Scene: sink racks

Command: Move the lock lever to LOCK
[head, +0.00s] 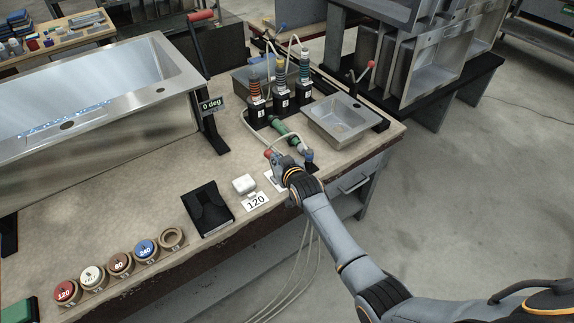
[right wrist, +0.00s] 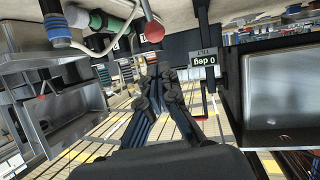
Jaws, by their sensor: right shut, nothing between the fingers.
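No LOCK label is readable, so I cannot tell for sure which lever is the lock lever. A black lever with a red grip (head: 200,16) rises beside the large steel sink (head: 165,117), above a post with a "0 deg" sign (head: 211,106). The sign shows upside down in the right wrist view (right wrist: 204,60). A smaller red-tipped lever (head: 371,65) stands behind the small sink (head: 342,123). My right gripper (head: 281,163) is over the bench's front right part, shut and empty, apart from both levers. Its closed fingers show in the right wrist view (right wrist: 160,86). My left gripper is not in view.
A green hand tool (head: 284,132) with a hose lies just beyond my right gripper. Several black-based bottles (head: 281,98) stand behind it. A white block (head: 244,184), a black holder (head: 208,209) and labelled discs (head: 147,249) line the front edge. The bench middle (head: 160,185) is clear.

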